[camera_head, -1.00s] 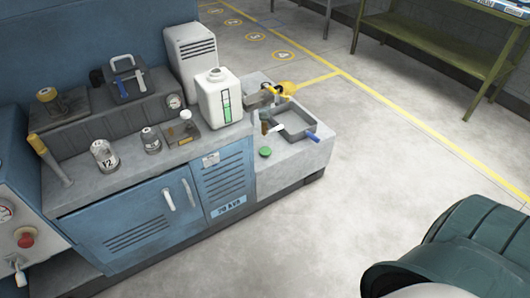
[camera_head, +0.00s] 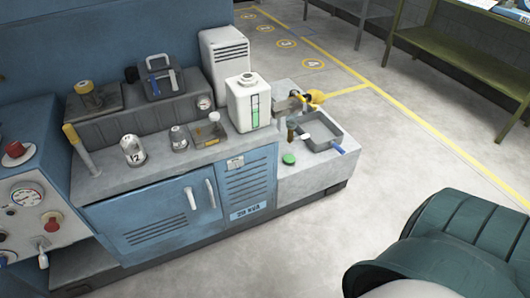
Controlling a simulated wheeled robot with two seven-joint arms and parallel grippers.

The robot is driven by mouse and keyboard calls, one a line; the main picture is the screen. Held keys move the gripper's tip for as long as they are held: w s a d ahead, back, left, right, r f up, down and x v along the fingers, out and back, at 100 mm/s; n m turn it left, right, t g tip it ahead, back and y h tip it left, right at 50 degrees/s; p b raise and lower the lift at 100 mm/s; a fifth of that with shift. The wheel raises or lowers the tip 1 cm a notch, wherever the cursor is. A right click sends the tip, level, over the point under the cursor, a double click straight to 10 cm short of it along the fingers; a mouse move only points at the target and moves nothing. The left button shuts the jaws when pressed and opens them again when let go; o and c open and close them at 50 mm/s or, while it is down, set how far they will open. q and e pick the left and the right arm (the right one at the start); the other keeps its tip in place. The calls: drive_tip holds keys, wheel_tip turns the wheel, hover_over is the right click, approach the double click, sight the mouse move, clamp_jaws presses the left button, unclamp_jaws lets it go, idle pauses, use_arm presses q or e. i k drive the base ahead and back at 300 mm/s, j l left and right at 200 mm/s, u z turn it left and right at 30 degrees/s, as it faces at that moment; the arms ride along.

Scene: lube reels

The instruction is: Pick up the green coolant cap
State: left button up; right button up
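The green coolant cap (camera_head: 289,159) lies flat on the lower grey ledge at the right end of the blue workbench. It sits to the left of a grey square tray (camera_head: 331,125). A white coolant tank (camera_head: 248,103) with a green level strip stands on the higher bench top behind and to the left of the cap. Neither of my grippers shows in the head view.
A yellow-handled tool (camera_head: 314,98) is behind the tray, and a blue-handled tool (camera_head: 338,149) lies at its front edge. A glass jar (camera_head: 133,150) and small fittings stand on the bench top. Open floor (camera_head: 290,235) lies in front.

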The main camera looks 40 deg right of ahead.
sight(289, 158)
drive_tip(key=l+u, duration=0.9)
drive_tip(key=l, duration=0.3)
drive_tip(key=k+l, duration=0.15)
drive_tip(key=l, duration=0.2)
drive_tip(key=k+l+u, duration=0.15)
drive_tip(key=l, duration=0.25)
drive_tip(key=l+u, duration=0.1)
drive_tip(key=l, duration=0.25)
drive_tip(key=k+l+u, duration=0.1)
drive_tip(key=l, duration=0.25)
drive_tip(key=k+l, duration=0.2)
drive_tip(key=l, duration=0.15)
drive_tip(key=k+l, duration=0.15)
drive_tip(key=l, duration=0.25)
drive_tip(key=k+l, duration=0.1)
drive_tip(key=l, duration=0.25)
drive_tip(key=k+l, duration=0.15)
drive_tip(key=l, duration=0.25)
drive_tip(key=k+l, duration=0.1)
drive_tip(key=l, duration=0.3)
drive_tip(key=k+l+u, duration=0.1)
drive_tip(key=l, duration=0.25)
